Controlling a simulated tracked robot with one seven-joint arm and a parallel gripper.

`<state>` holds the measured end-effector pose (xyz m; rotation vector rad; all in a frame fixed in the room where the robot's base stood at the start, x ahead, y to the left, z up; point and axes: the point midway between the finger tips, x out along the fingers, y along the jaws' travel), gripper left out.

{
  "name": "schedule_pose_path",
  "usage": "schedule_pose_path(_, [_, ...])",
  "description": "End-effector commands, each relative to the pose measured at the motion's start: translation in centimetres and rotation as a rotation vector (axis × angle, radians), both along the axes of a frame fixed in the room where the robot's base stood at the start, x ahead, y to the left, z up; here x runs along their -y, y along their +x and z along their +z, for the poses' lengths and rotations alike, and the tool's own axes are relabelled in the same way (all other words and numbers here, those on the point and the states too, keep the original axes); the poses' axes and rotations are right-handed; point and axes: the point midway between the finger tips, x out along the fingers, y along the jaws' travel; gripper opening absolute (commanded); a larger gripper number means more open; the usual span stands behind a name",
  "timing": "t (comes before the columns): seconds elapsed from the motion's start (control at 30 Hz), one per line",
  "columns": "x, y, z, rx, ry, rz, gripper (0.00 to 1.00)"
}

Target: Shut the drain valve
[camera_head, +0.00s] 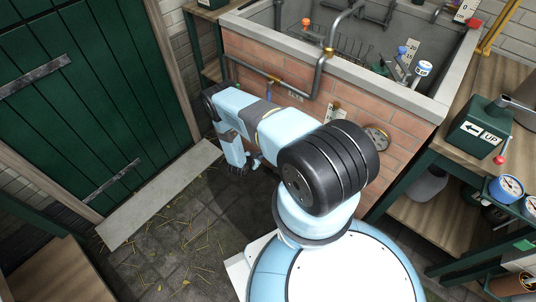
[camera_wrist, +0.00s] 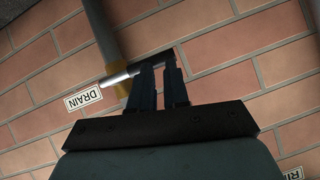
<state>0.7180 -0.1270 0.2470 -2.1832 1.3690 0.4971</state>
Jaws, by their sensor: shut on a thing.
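The drain valve shows in the wrist view as a brass body (camera_wrist: 121,89) on a grey pipe (camera_wrist: 101,28), beside a white label reading DRAIN (camera_wrist: 84,97). Its pale metal lever (camera_wrist: 122,76) runs to the right, roughly across the pipe's line. My gripper (camera_wrist: 162,66) is shut on the lever near its outer end, and the fingers hide part of it. In the head view my arm bends down in front of the brick wall; it hides the drain valve, and the fingertips cannot be made out there.
A wooden workbench (camera_head: 505,75) with a green UP box (camera_head: 480,128) is at the right. A green door (camera_head: 85,90) is at the left. The stone floor before it is open.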

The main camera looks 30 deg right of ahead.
Motion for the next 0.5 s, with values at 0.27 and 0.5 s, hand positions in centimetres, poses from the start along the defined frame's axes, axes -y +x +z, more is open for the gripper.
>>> schedule_pose_path(0.27, [0.5, 1.1, 2.7, 0.018, -0.016, 0.000, 0.00])
schedule_pose_path(0.5, [-2.4, -0.3, 5.4, 0.005, -0.003, 0.002, 0.00])
